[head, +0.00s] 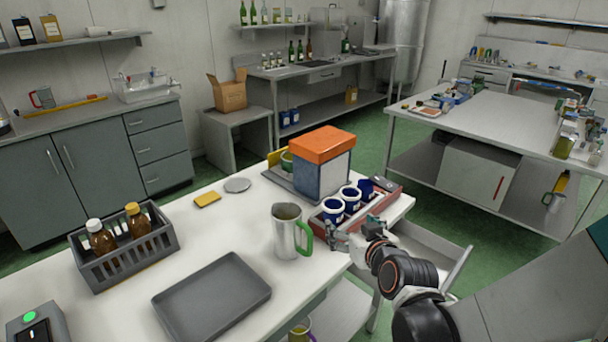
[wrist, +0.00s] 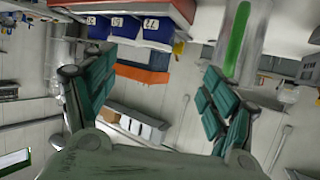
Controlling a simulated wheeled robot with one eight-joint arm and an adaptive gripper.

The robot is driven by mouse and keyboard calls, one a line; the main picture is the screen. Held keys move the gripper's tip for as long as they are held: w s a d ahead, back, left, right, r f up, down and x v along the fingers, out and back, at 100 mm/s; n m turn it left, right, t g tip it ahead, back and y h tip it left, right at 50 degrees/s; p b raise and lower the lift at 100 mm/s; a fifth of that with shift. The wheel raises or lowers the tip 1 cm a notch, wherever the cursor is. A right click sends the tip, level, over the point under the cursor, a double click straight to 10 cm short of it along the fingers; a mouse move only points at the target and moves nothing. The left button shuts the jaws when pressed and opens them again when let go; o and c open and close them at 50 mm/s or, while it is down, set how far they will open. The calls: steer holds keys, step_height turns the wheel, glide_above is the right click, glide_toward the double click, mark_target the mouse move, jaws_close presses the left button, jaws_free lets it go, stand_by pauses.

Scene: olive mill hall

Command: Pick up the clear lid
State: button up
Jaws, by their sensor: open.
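A flat round grey disc (head: 237,185), which may be the clear lid, lies on the white table behind the metal jug; I cannot tell whether it is clear. My gripper (head: 352,232) is at the table's right edge, beside the red tray and right of the jug, well apart from the disc. In the wrist view my gripper (wrist: 155,95) shows two green-padded fingers spread wide with nothing between them. The disc is not seen in the wrist view.
A metal jug (head: 287,232) with a green handle stands between gripper and disc. A red tray (head: 337,234) holds blue cups (head: 351,196). An orange-lidded box (head: 322,165), yellow sponge (head: 207,200), bottle crate (head: 125,250) and grey tray (head: 212,297) stand around. Table between sponge and jug is clear.

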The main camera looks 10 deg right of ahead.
steer(key=shift+w+t, duration=0.5)
steer(key=shift+w, duration=0.15)
steer(key=b, duration=0.1)
glide_toward(334, 205)
steer(key=x, duration=0.3)
steer(key=shift+w+d+f, duration=0.1)
steer(key=shift+f, duration=0.2)
steer(key=shift+b+x, duration=1.1)
steer(key=shift+x, duration=1.85)
steer(key=shift+r, duration=0.25)
steer(key=c, duration=1)
